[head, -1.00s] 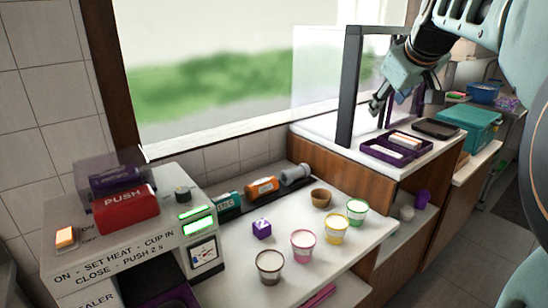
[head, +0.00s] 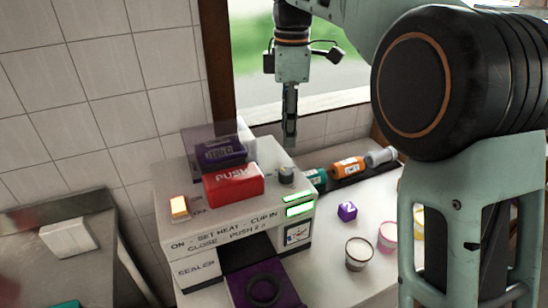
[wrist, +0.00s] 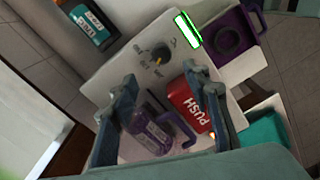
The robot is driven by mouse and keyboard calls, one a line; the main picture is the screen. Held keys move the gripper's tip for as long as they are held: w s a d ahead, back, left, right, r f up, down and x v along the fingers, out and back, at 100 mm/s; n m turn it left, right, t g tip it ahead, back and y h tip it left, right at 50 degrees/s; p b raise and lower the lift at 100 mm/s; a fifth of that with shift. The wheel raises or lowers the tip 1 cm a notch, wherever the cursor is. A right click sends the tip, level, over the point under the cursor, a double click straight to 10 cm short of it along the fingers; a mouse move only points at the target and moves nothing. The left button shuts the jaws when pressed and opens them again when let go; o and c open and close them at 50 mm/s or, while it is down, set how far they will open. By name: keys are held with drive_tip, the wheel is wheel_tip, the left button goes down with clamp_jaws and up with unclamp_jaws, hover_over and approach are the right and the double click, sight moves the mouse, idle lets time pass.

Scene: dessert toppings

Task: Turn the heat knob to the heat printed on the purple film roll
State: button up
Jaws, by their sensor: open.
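The heat knob (head: 286,174) is a small dark knob on top of the white sealer, right of the red PUSH block. In the wrist view the knob (wrist: 160,54) has an orange mark and small print around it, too small to read surely. The purple film roll (head: 222,153) sits under a clear cover behind the PUSH block. The film roll (wrist: 150,135) also shows in the wrist view; its label is too small to read. My gripper (head: 290,142) points down above and just behind the knob, apart from it. It is open and empty.
The sealer (head: 195,246) has a lit orange switch (head: 179,207), a red PUSH block (head: 233,184), green displays (head: 300,211) and a dial (head: 297,236). Teal, orange and grey rolls (head: 347,165) lie behind right. A purple cube (head: 347,211) and cups (head: 360,252) stand right.

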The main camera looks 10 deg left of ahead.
sight(286, 171)
wheel_tip(286, 171, down, 11)
drive_tip(key=shift+s+r+b, duration=0.1)
drive_tip(key=shift+b, duration=0.2)
drive_tip(key=shift+c, duration=0.6)
drive_tip(key=c, duration=1)
